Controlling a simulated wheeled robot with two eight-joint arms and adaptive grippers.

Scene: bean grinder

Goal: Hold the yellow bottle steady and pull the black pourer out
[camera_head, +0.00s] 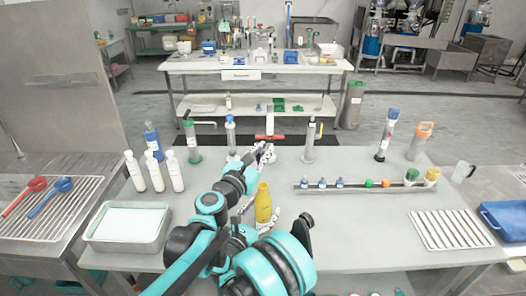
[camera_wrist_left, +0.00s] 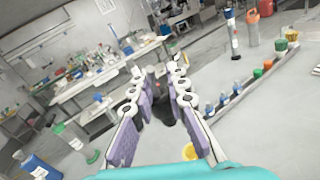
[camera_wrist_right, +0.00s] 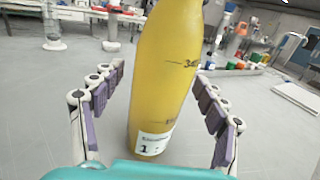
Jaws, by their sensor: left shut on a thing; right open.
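The yellow bottle (camera_head: 263,206) stands upright on the grey table; its label and scale marks show in the right wrist view (camera_wrist_right: 165,75). My right gripper (camera_head: 257,217) is open, with one finger on each side of the bottle and visible gaps. My left gripper (camera_head: 266,152) is above and beyond the bottle, shut on a dark piece (camera_wrist_left: 162,108), which looks like the black pourer. In the left wrist view the yellow bottle top (camera_wrist_left: 190,152) shows below the fingers, apart from the dark piece. No pourer shows on the bottle in the head view.
White bottles (camera_head: 155,172) and a tray (camera_head: 128,222) stand at the left. A rack (camera_head: 330,187) with small bottles and coloured caps lies to the right. Tall cylinders (camera_head: 310,142) stand along the back edge.

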